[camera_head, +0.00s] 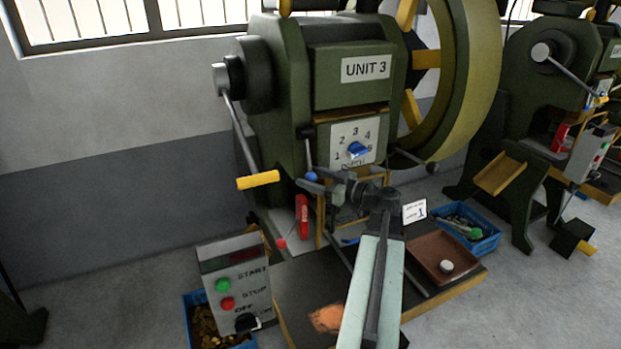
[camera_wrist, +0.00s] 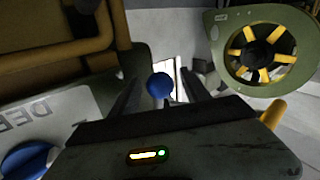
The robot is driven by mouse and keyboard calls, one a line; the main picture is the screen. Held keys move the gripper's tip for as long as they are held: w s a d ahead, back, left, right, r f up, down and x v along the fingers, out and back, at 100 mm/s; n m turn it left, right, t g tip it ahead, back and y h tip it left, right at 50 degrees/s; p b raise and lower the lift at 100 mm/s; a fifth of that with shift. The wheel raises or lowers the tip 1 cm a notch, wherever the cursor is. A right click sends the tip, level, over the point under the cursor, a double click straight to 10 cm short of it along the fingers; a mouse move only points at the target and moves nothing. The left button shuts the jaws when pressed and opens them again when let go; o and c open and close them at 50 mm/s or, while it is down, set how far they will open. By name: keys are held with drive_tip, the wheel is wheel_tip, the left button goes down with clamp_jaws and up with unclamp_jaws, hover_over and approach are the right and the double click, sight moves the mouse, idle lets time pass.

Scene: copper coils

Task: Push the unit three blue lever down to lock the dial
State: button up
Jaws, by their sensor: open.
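The unit 3 press (camera_head: 350,75) is a dark green machine. On its front is a white dial plate (camera_head: 340,133) with a blue dial (camera_head: 357,149). A lever with a blue ball knob (camera_head: 311,176) stands left of the dial plate. My gripper (camera_head: 322,184) is at the knob's height, beside it. In the wrist view the blue knob (camera_wrist: 159,86) appears between the two open fingers of my gripper (camera_wrist: 162,95). I cannot tell whether they touch it. The blue dial (camera_wrist: 28,160) is at the lower left there.
A control box (camera_head: 238,285) stands in front, left of my arm. A yellow-handled lever (camera_head: 258,180) and a red-knobbed lever (camera_head: 281,243) are to the left. A brown tray (camera_head: 425,268) and a blue bin (camera_head: 480,247) are to the right.

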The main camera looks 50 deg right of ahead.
drive_tip(key=shift+c, duration=0.3)
clamp_jaws()
idle(1.0)
